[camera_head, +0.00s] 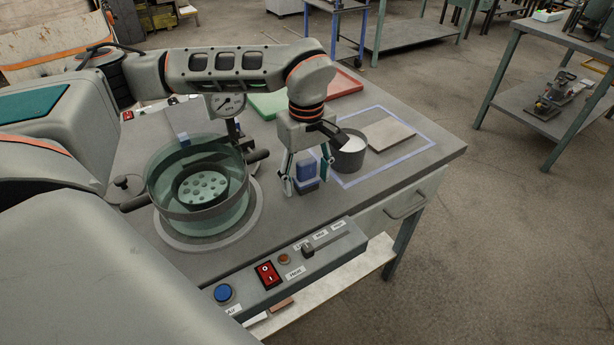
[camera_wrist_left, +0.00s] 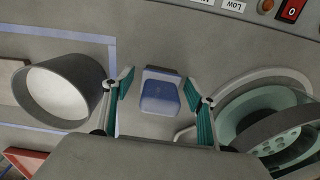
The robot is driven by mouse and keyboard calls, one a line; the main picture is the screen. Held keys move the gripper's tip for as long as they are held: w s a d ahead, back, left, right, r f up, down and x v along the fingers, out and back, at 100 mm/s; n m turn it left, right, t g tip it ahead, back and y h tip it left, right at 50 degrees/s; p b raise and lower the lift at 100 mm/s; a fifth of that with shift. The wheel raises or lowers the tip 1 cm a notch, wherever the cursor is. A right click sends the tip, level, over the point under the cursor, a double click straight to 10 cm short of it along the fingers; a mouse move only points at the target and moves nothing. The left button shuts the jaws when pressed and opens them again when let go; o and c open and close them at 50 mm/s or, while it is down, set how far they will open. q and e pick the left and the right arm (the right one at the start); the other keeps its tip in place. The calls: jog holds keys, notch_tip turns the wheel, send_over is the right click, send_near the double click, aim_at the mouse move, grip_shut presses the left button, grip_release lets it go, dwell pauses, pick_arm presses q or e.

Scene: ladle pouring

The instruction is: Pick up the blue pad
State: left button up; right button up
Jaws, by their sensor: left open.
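The blue pad (camera_head: 307,170) stands on the grey table, just right of the round glass-walled vessel. My left gripper (camera_head: 306,184) comes down over it from above, with its fingers around the pad. In the left wrist view the blue pad (camera_wrist_left: 160,95) lies between the two teal-lined fingers of the gripper (camera_wrist_left: 162,106). The fingers are open, with a gap visible on both sides of the pad. My right gripper does not show in either view.
A grey cup with white contents (camera_head: 349,152) stands close right of the gripper. The glass vessel (camera_head: 201,190) is close on the left. A control box (camera_head: 285,272) lines the front edge. A flat tan plate (camera_head: 391,134) lies inside a blue outline; a red tray (camera_head: 344,84) is behind.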

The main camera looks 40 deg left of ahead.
aim_at(307, 160)
pick_arm(q)
jog(key=c, duration=1.2)
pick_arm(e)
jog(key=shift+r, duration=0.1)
pick_arm(q)
jog(key=shift+r, duration=0.15)
jog(key=shift+c, duration=0.2)
